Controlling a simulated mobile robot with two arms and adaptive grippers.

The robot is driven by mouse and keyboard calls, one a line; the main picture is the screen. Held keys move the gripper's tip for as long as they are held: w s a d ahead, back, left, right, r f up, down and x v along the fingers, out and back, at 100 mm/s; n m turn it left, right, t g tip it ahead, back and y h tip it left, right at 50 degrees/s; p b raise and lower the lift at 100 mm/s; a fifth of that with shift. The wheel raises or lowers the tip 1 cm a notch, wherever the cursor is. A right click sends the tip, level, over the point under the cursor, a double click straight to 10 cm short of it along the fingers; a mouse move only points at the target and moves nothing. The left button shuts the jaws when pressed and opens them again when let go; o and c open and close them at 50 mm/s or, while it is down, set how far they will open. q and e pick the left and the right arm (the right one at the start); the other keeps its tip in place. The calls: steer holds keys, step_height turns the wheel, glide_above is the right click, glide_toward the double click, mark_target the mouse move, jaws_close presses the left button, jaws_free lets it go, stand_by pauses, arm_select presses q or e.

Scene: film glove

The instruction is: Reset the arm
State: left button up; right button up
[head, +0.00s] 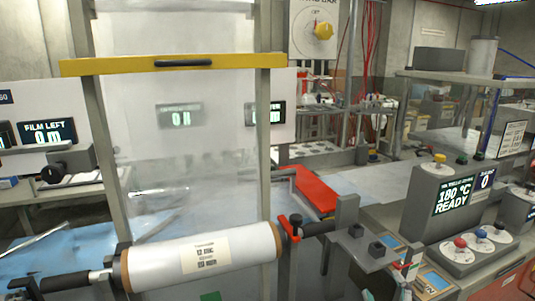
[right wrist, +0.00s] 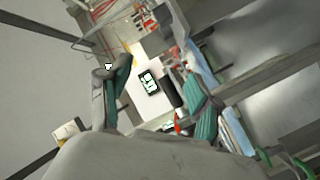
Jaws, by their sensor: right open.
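My right gripper (right wrist: 160,105) is open in the right wrist view. Its two grey fingers with teal pads stand apart with nothing between them. In the head view only a small part of it (head: 402,270) shows low at the right, in front of the machine. My left gripper is not in view. A white film roll (head: 205,257) with a label lies across a bar at the front in the head view. The film runs up behind a yellow crossbar (head: 170,64) with a black handle.
A grey control box (head: 447,195) reading 180 °C READY stands at the right, beside a button panel (head: 478,248). A red part (head: 313,192) lies behind the roll's right end. A FILM LEFT display (head: 50,132) is at the left. Metal uprights flank the film.

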steer(key=s+a+f+m+g+y, duration=0.1)
steer(key=s+f+m+g, duration=0.2)
steer(key=s+f+g, duration=0.65)
steer(key=s+a+f+m+g+y, duration=0.2)
steer(key=s+f+g, duration=0.2)
steer(key=s+f, duration=1.1)
step_height(320, 180, down, 23)
steer(key=s+d+f+g, duration=0.1)
steer(key=s+f, duration=0.7)
steer(key=f, duration=0.1)
steer(key=s+d+f+g, duration=0.1)
steer(key=s+d+f, duration=0.1)
steer(key=s+f, duration=0.7)
steer(key=shift+s+d+h, duration=0.25)
steer(key=shift+h, duration=0.05)
